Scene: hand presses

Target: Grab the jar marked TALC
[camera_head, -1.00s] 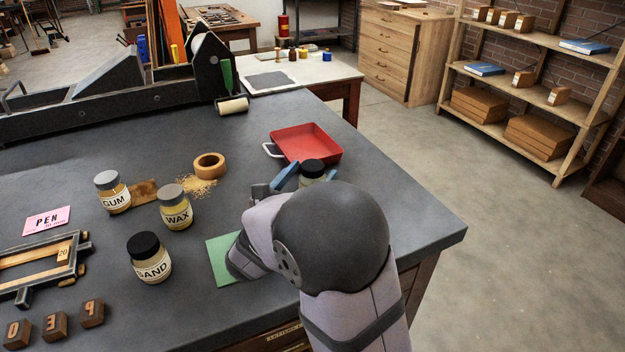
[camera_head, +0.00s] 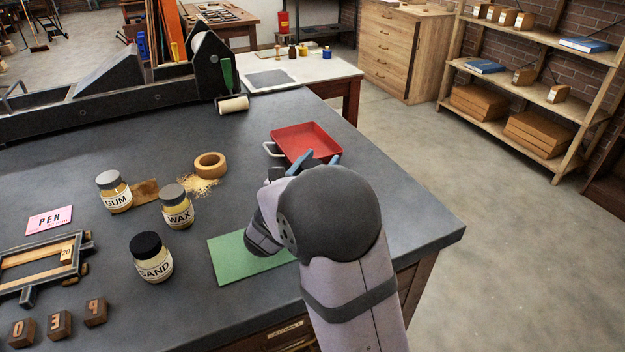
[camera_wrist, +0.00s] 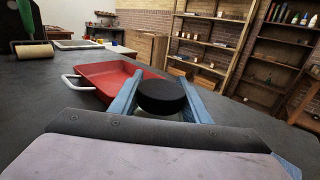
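A jar with a black lid (camera_wrist: 161,95) stands between the two blue fingers of my gripper (camera_wrist: 162,100) in the wrist view. A little of its pale body shows under the lid. Its label is not visible, so I cannot read any marking. In the head view my wrist hides this jar, and only the blue fingertips of my gripper (camera_head: 318,160) show, near the red tray. A finger lies on each side of the jar; whether they touch it is unclear. Other jars read GUM (camera_head: 115,192), WAX (camera_head: 177,207) and SAND (camera_head: 152,258).
The red tray (camera_head: 305,142) with a white handle lies just beyond my gripper. A green sheet (camera_head: 235,262) lies under my wrist. The table's right edge is close; the strip right of my arm is bare.

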